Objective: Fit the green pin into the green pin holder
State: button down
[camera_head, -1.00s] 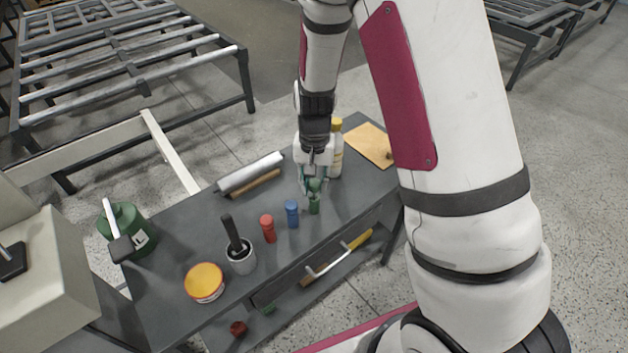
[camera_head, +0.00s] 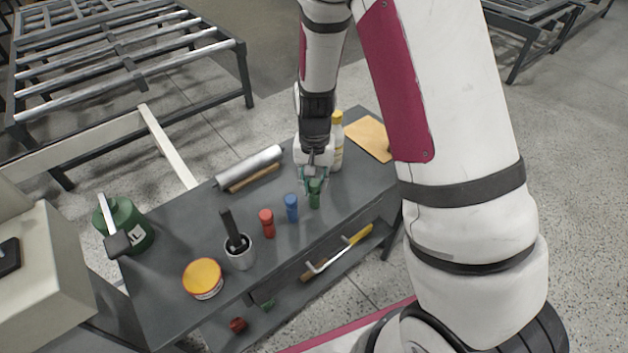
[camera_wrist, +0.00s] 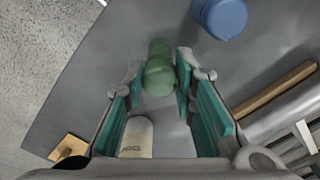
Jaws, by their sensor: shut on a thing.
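My gripper (camera_head: 314,178) is at the far right part of the dark grey table, with its teal-padded fingers (camera_wrist: 158,84) on either side of the green pin (camera_wrist: 160,76). It is shut on the pin. The pin also shows below the fingers in the head view (camera_head: 315,184). The green pin holder (camera_head: 315,201) stands upright on the table directly under the pin. In the wrist view the holder (camera_wrist: 159,47) shows just beyond the pin, in line with it. The two look touching or nearly so; I cannot tell how deep the pin sits.
A blue piece (camera_head: 291,208) and a red piece (camera_head: 267,223) stand just left. A grey cup with a black-handled tool (camera_head: 240,254) and a yellow-lidded tin (camera_head: 203,278) are farther left. A roller (camera_head: 249,166) and a pale yellow-capped bottle (camera_head: 337,142) are behind.

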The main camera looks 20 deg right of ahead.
aim_at(314, 182)
jog(key=shift+f, duration=0.25)
jog(key=c, duration=1.2)
grip_release()
jog(key=shift+c, duration=0.2)
jog(key=shift+r, duration=0.1)
notch_tip(314, 182, up, 12)
